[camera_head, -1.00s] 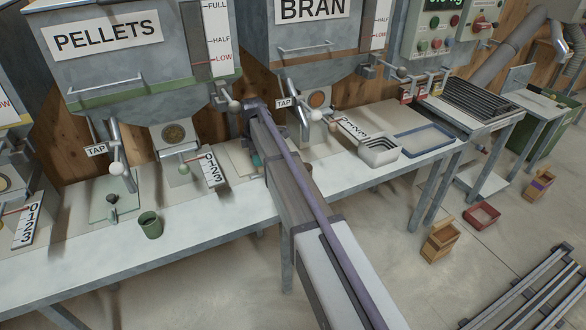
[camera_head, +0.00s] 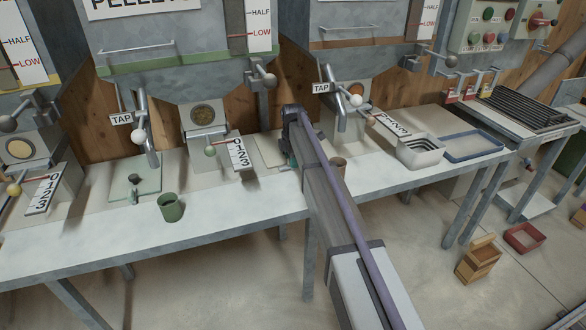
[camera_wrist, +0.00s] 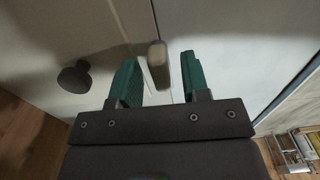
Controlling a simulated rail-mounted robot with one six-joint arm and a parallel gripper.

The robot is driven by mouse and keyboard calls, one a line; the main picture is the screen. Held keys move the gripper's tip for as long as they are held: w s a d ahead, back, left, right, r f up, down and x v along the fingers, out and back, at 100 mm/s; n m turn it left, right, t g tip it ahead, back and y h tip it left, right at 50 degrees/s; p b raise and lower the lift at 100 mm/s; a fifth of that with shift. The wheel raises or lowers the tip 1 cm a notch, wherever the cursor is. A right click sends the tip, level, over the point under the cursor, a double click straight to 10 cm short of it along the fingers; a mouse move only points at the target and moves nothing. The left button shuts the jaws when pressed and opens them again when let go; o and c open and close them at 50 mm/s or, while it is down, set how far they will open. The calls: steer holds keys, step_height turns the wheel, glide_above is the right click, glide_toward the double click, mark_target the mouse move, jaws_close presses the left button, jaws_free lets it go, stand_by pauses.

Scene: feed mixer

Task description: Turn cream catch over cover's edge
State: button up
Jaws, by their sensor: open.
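The cream catch (camera_wrist: 158,65) is a small, rounded upright block in the middle of the wrist view. It stands between the two green fingers of my gripper (camera_wrist: 160,80), which is open, with a gap on both sides of it. The cover (camera_wrist: 110,35) is the pale panel on the left with a dark round knob (camera_wrist: 75,77). Its edge runs down to the catch; I cannot tell whether the catch lies over it. In the head view my gripper (camera_head: 292,158) is mostly hidden behind my arm, and the catch is not visible.
A green cup (camera_head: 171,208) and a glass plate (camera_head: 134,178) with a dark knob stand on the bench to the left. Hoppers with tap levers overhang the bench.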

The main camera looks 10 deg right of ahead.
steer(key=shift+r, duration=0.1)
jaws_close()
steer(key=shift+m, duration=0.4)
steer(key=m, duration=1.2)
steer(key=shift+m, duration=0.3)
steer(key=m, duration=0.4)
steer(key=shift+m, duration=0.3)
